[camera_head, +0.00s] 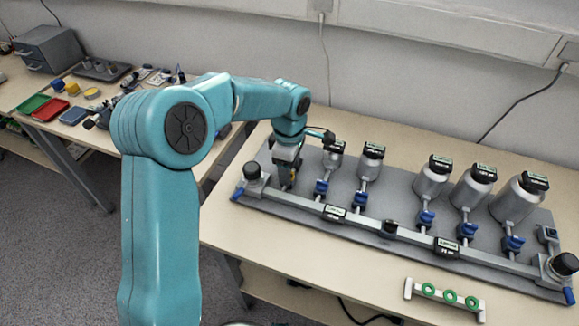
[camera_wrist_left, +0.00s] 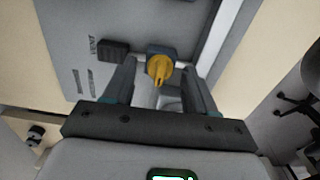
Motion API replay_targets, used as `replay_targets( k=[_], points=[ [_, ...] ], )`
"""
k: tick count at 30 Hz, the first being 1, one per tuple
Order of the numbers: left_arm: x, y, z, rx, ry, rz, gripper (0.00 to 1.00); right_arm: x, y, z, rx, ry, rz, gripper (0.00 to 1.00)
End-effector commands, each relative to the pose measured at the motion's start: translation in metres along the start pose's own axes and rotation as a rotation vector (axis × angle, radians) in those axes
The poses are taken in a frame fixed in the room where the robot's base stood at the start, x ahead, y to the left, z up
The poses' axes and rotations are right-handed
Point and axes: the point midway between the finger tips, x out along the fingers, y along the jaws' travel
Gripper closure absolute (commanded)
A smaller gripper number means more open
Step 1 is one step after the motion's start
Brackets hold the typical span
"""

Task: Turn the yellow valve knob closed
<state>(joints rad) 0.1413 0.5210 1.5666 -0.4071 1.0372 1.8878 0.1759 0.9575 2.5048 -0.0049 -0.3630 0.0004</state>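The yellow valve knob (camera_wrist_left: 160,68) shows in the left wrist view, with its handle pointing down the picture. It lies between the two fingers of my left gripper (camera_wrist_left: 159,74), with a visible gap on each side. The fingers are apart and hold nothing. In the head view my left gripper (camera_head: 287,172) points down over the left end of the grey valve panel (camera_head: 400,205). There the gripper mostly hides the knob. My right gripper is not in view.
The panel carries a pipe with several blue valves (camera_head: 426,218) and silver canisters (camera_head: 432,180). A white holder with green rings (camera_head: 449,297) lies at the table's front. A side table (camera_head: 30,80) with trays and tools stands at left.

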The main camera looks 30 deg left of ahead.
Motion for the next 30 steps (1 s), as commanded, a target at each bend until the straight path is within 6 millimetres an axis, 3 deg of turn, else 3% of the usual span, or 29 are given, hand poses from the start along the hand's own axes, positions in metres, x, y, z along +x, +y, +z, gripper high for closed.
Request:
replay_targets(
  k=[5,8,21,25,30],
  points=[
    [-0.002,0.000,0.001,0.001,-0.001,-0.001,0.44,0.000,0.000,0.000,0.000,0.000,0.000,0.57],
    [-0.013,0.000,0.001,0.001,-0.001,0.000,0.44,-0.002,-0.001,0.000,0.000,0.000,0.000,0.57],
    [-0.123,0.001,0.001,0.001,-0.002,0.003,0.44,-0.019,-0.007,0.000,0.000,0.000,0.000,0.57],
    [-0.147,0.000,0.001,0.000,-0.002,0.002,0.44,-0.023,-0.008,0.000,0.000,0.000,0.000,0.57],
    [-0.161,0.000,0.000,0.000,-0.001,0.000,0.44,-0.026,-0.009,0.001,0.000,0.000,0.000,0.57]
  ],
)
